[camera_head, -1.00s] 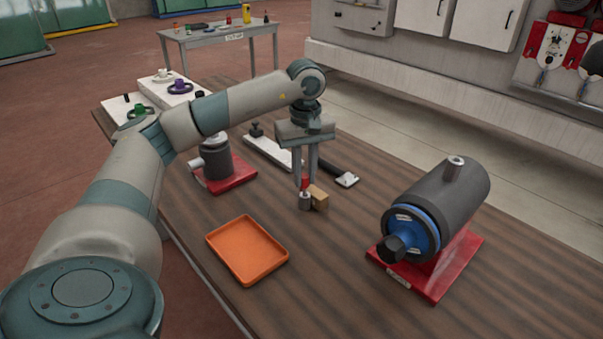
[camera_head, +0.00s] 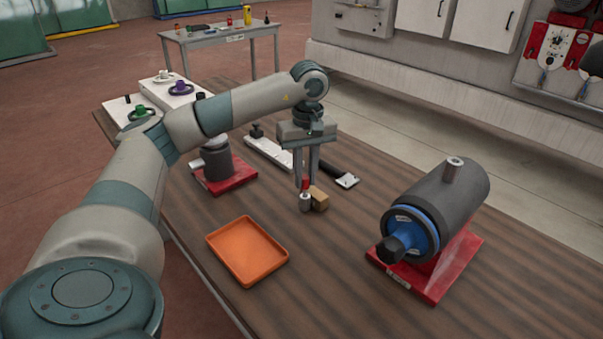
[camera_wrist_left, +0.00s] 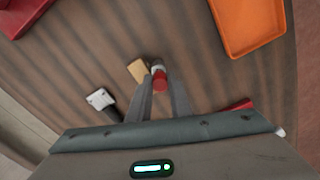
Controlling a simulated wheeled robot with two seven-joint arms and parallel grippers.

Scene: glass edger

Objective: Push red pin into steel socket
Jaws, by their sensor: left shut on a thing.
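My left gripper (camera_head: 306,183) points straight down over the table and is shut on the red pin (camera_head: 305,184). The steel socket (camera_head: 305,202) is a small grey cylinder standing on the table directly under the pin. The pin's lower end is at the socket's top; I cannot tell how deep it sits. In the left wrist view the red pin (camera_wrist_left: 160,83) shows between the fingertips (camera_wrist_left: 161,88), with a bit of the pale socket (camera_wrist_left: 158,66) beyond it. My right gripper is not in view.
A small wooden block (camera_head: 320,199) stands right beside the socket. An orange tray (camera_head: 247,250) lies in front, left of it. A dark cylinder machine on a red base (camera_head: 432,285) stands at right. A grey device (camera_head: 217,162) on a red base stands at left. The front middle of the table is clear.

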